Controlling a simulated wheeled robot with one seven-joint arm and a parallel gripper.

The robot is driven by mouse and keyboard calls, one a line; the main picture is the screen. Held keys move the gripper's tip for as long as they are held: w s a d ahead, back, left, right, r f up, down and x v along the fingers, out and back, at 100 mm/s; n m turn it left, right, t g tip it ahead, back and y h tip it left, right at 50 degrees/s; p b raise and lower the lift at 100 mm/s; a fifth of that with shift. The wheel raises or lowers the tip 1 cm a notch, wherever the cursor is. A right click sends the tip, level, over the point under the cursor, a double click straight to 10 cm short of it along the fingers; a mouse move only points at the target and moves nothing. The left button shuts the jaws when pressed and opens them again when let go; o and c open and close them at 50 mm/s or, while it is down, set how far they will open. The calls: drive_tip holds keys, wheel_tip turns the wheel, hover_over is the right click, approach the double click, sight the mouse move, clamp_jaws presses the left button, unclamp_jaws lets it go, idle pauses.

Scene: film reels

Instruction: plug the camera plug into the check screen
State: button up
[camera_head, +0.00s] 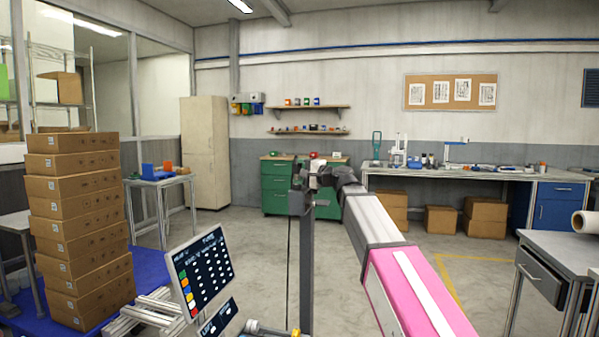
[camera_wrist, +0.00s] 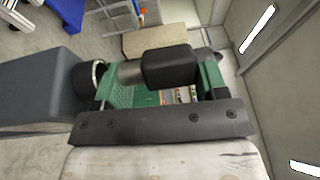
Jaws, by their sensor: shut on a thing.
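My gripper (camera_head: 322,178) is small in the head view, at the end of my pink and grey arm, beside the top of a dark grey upright post (camera_head: 305,260). In the wrist view a thick black plug (camera_wrist: 171,66) with a silver barrel is held at my gripper, barrel pointing left. A dark grey housing (camera_wrist: 35,92) at the left has a round black socket (camera_wrist: 86,80) with a shiny rim, facing the barrel. The barrel's end looks in line with the socket, with a small gap between them. I cannot tell whether this housing is the check screen; its face is hidden.
A tilted display (camera_head: 203,270) with coloured keys stands at the lower middle. A tall stack of cardboard boxes (camera_head: 76,230) is at the left. A green cabinet (camera_head: 277,190) and a long workbench (camera_head: 400,172) stand at the back. The floor right of the post is clear.

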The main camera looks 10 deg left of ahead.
drive_tip(key=o, duration=1)
drive_tip(key=shift+s+f, duration=0.1)
drive_tip(key=shift+f, duration=0.25)
drive_tip(key=shift+s+d+f, duration=0.1)
drive_tip(key=shift+s+d, duration=0.2)
drive_tip(key=shift+d, duration=0.1)
drive_tip(key=shift+o, duration=0.9)
drive_tip(key=v, duration=0.9)
drive_tip(key=shift+d+r, duration=0.35)
drive_tip(key=shift+d, duration=0.1)
